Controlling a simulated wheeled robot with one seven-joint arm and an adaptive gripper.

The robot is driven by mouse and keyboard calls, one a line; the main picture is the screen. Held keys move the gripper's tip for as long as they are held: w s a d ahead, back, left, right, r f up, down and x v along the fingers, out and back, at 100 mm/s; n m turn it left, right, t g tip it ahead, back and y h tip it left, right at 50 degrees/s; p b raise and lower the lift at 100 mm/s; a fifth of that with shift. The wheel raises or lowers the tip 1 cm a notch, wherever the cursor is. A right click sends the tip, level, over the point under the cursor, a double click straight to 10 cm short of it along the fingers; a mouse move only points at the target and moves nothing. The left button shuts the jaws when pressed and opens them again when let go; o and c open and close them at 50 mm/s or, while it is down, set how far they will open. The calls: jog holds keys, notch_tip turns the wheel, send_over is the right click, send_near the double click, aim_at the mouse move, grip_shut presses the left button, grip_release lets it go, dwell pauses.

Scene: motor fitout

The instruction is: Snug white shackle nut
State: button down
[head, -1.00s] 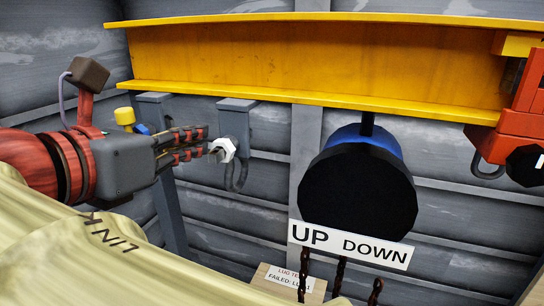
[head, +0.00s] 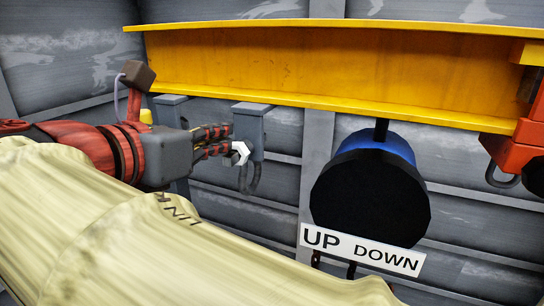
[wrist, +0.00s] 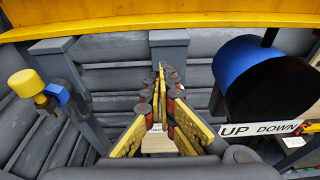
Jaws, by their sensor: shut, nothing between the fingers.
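The white shackle nut (head: 239,153) shows in the head view at the side of a grey shackle (head: 255,178) that hangs below a grey post bracket (head: 248,128). My gripper (head: 229,142) reaches in from the left, its fingertips beside the nut in the picture. Whether they touch it I cannot tell. In the wrist view the gripper (wrist: 162,72) points at the middle grey bracket (wrist: 168,40), its fingers together with nothing seen between the tips. The white nut cannot be made out there; the fingers cover that area.
A yellow beam (head: 330,65) runs above. A blue and black hoist drum (head: 370,195) with an UP DOWN sign (head: 360,250) hangs to the right. A yellow nut (wrist: 22,84) with a blue part (wrist: 56,94) sits on the left bracket (wrist: 52,46). An orange block (head: 528,135) is far right.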

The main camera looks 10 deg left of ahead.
jog(key=shift+f, duration=0.25)
jog(key=shift+s+d+r+p, duration=0.15)
jog(key=shift+d+p, duration=0.3)
jog(key=shift+p, duration=0.3)
jog(key=shift+s+d+r+p, duration=0.15)
jog(key=shift+d+p, duration=0.3)
jog(key=shift+p, duration=0.3)
jog(key=shift+d+f+p, duration=0.25)
jog(key=shift+d+p, duration=0.25)
jog(key=shift+p, duration=0.05)
jog(key=shift+r, duration=0.15)
jog(key=shift+d+r+p, duration=0.15)
jog(key=shift+r+p, duration=0.15)
jog(key=shift+p, duration=0.25)
jog(key=s+a+p, duration=0.1)
jog(key=s, duration=0.5)
jog(key=shift+a, duration=0.35)
jog(key=shift+w+f, duration=0.1)
jog(key=shift+w, duration=0.05)
